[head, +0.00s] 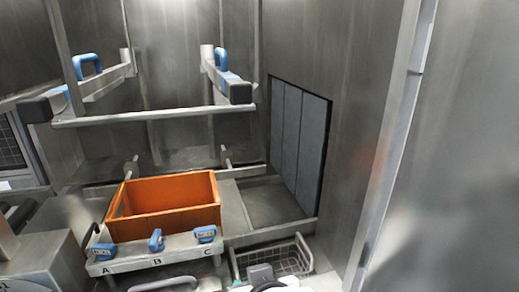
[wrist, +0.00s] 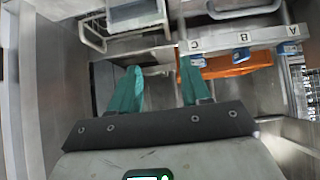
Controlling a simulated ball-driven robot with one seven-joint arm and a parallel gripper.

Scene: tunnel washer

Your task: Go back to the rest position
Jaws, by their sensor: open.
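My gripper (wrist: 160,68) shows in the wrist view with its two teal fingers spread well apart. Nothing is between the fingers. The metal bar marked A, B and C (wrist: 268,38) lies beyond the fingertips, to the upper right. In the head view I cannot make out the fingers; only a small part of what may be my arm shows at the bottom edge.
An orange crate (head: 165,222) stands behind the lettered bar (head: 140,259), which carries blue handles (head: 156,240). A wire basket (head: 295,258) sits right of it. A grey strip curtain (head: 297,140) covers the wall opening. Rails (head: 155,115) with blue clamps cross above.

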